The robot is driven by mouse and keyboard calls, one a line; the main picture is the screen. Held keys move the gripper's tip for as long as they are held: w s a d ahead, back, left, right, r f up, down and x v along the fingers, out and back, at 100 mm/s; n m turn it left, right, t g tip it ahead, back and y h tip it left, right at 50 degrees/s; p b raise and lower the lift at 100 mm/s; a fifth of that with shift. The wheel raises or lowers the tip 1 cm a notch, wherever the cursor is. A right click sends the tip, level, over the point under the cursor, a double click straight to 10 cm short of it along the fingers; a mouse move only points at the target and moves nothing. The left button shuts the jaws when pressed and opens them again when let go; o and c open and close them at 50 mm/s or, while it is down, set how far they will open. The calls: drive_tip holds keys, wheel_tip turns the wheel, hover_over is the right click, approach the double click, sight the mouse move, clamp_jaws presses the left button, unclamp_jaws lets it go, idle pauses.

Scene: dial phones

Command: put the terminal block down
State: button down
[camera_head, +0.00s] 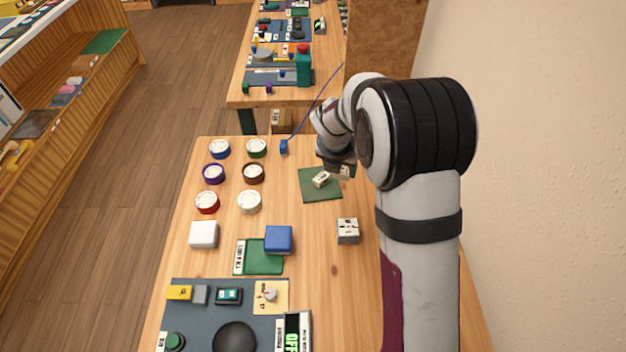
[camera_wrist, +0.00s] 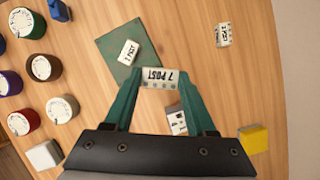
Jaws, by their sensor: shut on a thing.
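My gripper (camera_wrist: 158,84) has green fingers shut on a white terminal block (camera_wrist: 160,77) labelled "7 POST" in the wrist view. The held block appears above the wooden table, just right of the green mat's near corner; its height is unclear. The green mat (camera_wrist: 108,42) bears another small white block (camera_wrist: 128,52), lying at an angle. In the head view the mat (camera_head: 318,194) and its block (camera_head: 321,179) lie left of my gripper (camera_head: 340,168). My arm largely hides the fingers and the held block there.
Similar blocks lie at the upper right (camera_wrist: 222,35) and below the held one (camera_wrist: 177,120). A yellow block (camera_wrist: 253,138) is at right. Several round dials (camera_head: 249,201), a white cube (camera_head: 203,235) and a blue cube (camera_head: 278,239) stand left. Bare wood surrounds the mat.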

hover_over(308, 189)
drive_tip(key=s, duration=0.1)
drive_tip(key=f, duration=0.5)
drive_tip(key=shift+s+a, duration=0.15)
drive_tip(key=shift+a, duration=0.05)
wheel_tip(308, 189, down, 4)
drive_tip(key=shift+a+f, duration=0.1)
drive_tip(key=shift+a, duration=0.05)
drive_tip(key=shift+f, duration=0.15)
drive_tip(key=shift+c, duration=1.1)
unclamp_jaws()
